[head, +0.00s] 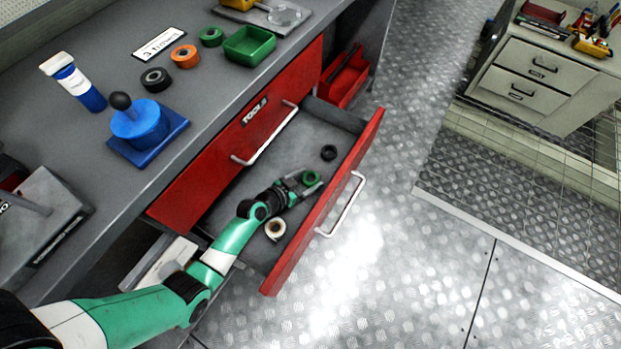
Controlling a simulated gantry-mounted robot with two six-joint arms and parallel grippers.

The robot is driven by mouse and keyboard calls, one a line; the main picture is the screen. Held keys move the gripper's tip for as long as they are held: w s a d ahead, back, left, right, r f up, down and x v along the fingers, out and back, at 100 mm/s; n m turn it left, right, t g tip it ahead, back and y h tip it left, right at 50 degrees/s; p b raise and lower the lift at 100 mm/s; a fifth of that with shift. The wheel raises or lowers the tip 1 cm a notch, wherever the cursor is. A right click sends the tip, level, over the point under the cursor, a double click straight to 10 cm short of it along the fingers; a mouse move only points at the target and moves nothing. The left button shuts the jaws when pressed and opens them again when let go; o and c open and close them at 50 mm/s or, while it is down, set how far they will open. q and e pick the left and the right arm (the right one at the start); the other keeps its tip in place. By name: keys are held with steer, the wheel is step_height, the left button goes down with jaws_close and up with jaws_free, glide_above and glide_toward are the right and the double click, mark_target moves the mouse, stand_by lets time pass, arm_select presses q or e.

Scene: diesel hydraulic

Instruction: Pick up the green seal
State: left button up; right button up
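A green seal (312,178), a small ring, is inside the open red drawer, near its front panel. My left gripper (311,181) reaches into the drawer, its fingers apart with the seal between the tips. I cannot tell whether the fingers touch it or whether it is lifted off the drawer floor. Another green ring (211,36) lies on the bench top, next to an orange ring (185,56) and a black ring (156,79). My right gripper is not in view.
The drawer (335,205) also holds a black ring (329,152) and a whitish ring (275,229). On the bench are a green tray (249,45), a blue fixture with a black knob (140,124) and a blue-white tube (76,82). Open metal floor lies right of the drawer.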

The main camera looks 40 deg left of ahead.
arm_select(q)
steer(key=c, duration=0.9)
steer(key=shift+r, duration=0.1)
steer(key=shift+c, duration=0.2)
step_height(320, 180, up, 18)
steer(key=p, duration=0.7)
